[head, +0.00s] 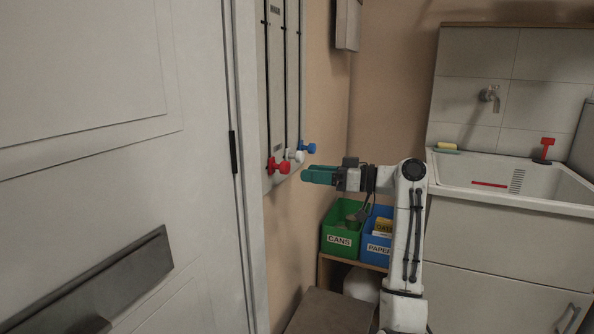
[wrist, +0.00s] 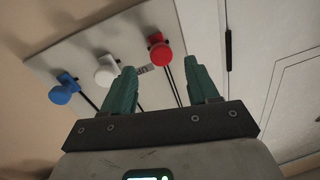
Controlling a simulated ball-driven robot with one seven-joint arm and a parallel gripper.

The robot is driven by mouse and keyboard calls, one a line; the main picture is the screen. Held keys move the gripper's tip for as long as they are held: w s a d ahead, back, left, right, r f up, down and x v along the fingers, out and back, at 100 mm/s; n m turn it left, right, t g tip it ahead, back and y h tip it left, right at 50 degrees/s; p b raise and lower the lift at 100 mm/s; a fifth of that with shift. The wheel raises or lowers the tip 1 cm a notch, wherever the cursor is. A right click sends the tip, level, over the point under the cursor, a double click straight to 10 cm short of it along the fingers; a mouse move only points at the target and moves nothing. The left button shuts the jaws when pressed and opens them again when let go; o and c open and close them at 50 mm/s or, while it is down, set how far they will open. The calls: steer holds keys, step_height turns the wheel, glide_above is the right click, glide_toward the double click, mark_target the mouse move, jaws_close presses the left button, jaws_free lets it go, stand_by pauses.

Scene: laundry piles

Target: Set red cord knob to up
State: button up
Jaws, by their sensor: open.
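The red knob (head: 279,167) sits low on its dark vertical cord line on the pale wall panel (head: 274,70). In the wrist view the red knob (wrist: 160,52) appears between and beyond my fingertips. My gripper (head: 306,175) has green fingers and points left toward the panel, just right of the red knob in the head view. In the wrist view my gripper (wrist: 160,68) is open, with nothing between its fingers; the knob looks clear of them.
A white knob (head: 297,156) and a blue knob (head: 308,148) are beside the red one. A door (head: 110,200) stands at left. Green CANS bin (head: 341,240) and blue PAPER bin (head: 374,250) stand below. A sink (head: 480,180) is at right.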

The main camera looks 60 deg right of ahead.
steer(key=shift+s+d, duration=0.25)
steer(key=shift+s, duration=1.05)
steer(key=w+a+f+m+g, duration=0.1)
steer(key=w+a+f+g, duration=0.15)
steer(key=a+f, duration=0.5)
steer(key=w+a+f+m+g, duration=0.15)
steer(key=w+a+f, duration=0.3)
steer(key=f, duration=0.55)
steer(key=s+a+f+g, duration=0.3)
steer(key=a+f, duration=0.5)
steer(key=s+a+f+g, duration=0.3)
steer(key=a+f, duration=0.5)
steer(key=s+a+f+n+g+h, duration=0.1)
steer(key=s+a+f+g+h, duration=0.25)
steer(key=s, duration=0.65)
steer(key=s+a+f+n+g, duration=0.1)
steer(key=s+a+f+g, duration=0.2)
steer(key=s+a+f, duration=0.45)
step_height(320, 180, up, 22)
steer(key=d+p, duration=0.1)
steer(key=p, duration=1.8)
steer(key=shift+s+d, duration=0.35)
steer(key=shift+s, duration=0.05)
